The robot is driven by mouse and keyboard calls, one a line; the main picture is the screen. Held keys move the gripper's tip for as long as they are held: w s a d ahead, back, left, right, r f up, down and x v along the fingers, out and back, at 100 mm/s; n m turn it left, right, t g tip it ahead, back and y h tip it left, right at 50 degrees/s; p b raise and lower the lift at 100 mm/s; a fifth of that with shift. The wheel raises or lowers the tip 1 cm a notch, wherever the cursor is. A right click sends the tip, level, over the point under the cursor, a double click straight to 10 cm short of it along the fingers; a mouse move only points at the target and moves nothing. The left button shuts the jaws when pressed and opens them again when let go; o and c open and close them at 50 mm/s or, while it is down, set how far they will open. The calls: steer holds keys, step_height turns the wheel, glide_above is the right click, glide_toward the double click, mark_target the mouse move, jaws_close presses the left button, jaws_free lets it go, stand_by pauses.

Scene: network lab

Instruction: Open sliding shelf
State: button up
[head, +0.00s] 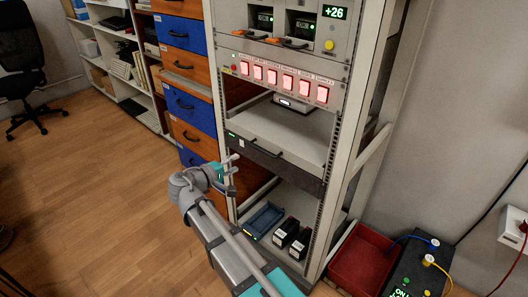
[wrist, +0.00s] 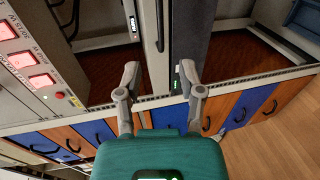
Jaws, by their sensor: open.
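The sliding shelf has a dark front panel (head: 290,168) with a black bar handle (head: 266,148), set in the light metal rack. The panel sits about level with the rack's front, so the shelf looks shut. In the wrist view the panel (wrist: 190,35) runs upright, with the handle (wrist: 159,25) along its left side. My gripper (head: 236,174) is open and empty, just in front of the rack's left post and left of the handle. In the wrist view its fingers (wrist: 158,75) are spread either side of the panel's near end, with the handle farther off. I see no contact with the handle.
A row of red lit switches (head: 278,78) lies above the shelf. A blue tray (head: 264,220) and black boxes (head: 292,237) sit below. Orange and blue drawers (head: 190,105) stand left; a red bin (head: 362,262) is on the right. The wooden floor (head: 90,190) is open at left.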

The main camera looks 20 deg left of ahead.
mark_target(262, 150)
steer(key=shift+w, duration=0.1)
steer(key=b+x, duration=0.3)
steer(key=x, duration=1)
steer(key=shift+w+d, duration=0.25)
steer(key=shift+w, duration=0.05)
jaws_close()
